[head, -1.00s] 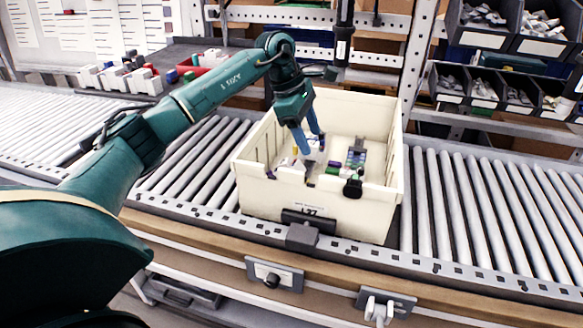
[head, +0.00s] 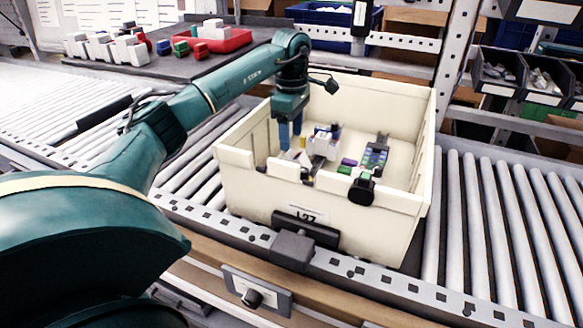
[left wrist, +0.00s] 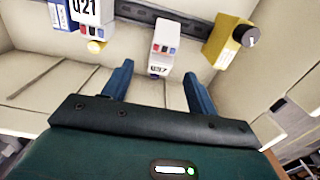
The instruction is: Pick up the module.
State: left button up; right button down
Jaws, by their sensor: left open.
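My left gripper (head: 290,132) is open inside the cream bin (head: 262,187), toward its left side, with blue fingers pointing down. It also shows in the left wrist view (left wrist: 157,76). There a white module (left wrist: 164,40) with red and blue marks and a small number label sits ahead, between the finger lines; contact cannot be told. A white module labelled 021 (left wrist: 92,37) is to its left and a yellow one with a dark knob (left wrist: 231,42) to its right. The head view shows a white module (head: 323,144) right of the fingers. Which module is meant cannot be told. My right gripper is not in view.
The bin's high walls surround the gripper. A long module with green and blue parts (head: 374,155) lies at the right inside. The bin stands on a roller conveyor (head: 487,235). Behind left are a red tray (head: 222,40) and white blocks (head: 128,48). A dark tool (head: 360,22) hangs above.

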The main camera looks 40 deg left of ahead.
aim_at(291, 153)
pick_arm(q)
notch_tip(291, 153, down, 2)
jog(key=shift+f, duration=0.15)
notch_tip(291, 153, down, 4)
jog(key=shift+s+r+b, duration=0.15)
jog(key=shift+b, duration=0.15)
jog(key=shift+f, duration=0.4)
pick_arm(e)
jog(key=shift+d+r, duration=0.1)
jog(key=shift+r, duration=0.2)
pick_arm(q)
jog(key=shift+c, duration=0.6)
jog(key=c, duration=1.1)
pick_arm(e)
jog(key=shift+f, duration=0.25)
pick_arm(q)
jog(key=shift+r, duration=0.1)
